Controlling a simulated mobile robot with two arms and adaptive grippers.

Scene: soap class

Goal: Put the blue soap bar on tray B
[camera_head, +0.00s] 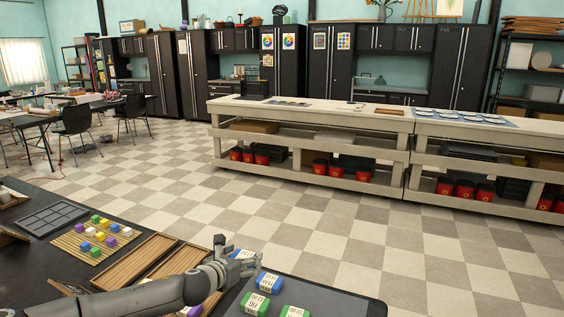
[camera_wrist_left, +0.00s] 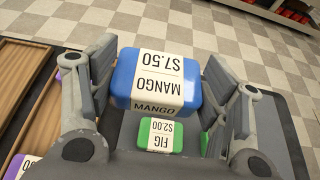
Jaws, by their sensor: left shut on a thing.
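A blue soap bar (camera_wrist_left: 155,82) with a white MANGO $7.50 label sits between the fingers of my left gripper (camera_wrist_left: 160,85), which is shut on it. In the head view my left gripper (camera_head: 228,265) is over the dark table, with a blue bar (camera_head: 244,254) at its fingertips. Another blue bar (camera_head: 268,282) lies on the grey mat (camera_head: 335,301). Two wooden trays, a left one (camera_head: 135,262) and a right one (camera_head: 178,262), lie left of the gripper; I cannot read which is B. My right gripper is out of view.
Green bars (camera_head: 255,303) (camera_head: 295,311) lie on the mat; one labelled FIG (camera_wrist_left: 160,136) shows below the held bar. A purple bar (camera_head: 190,310) is near the trays. A slatted mat (camera_head: 75,240) with small coloured cubes and a dark grid tray (camera_head: 48,219) are at left.

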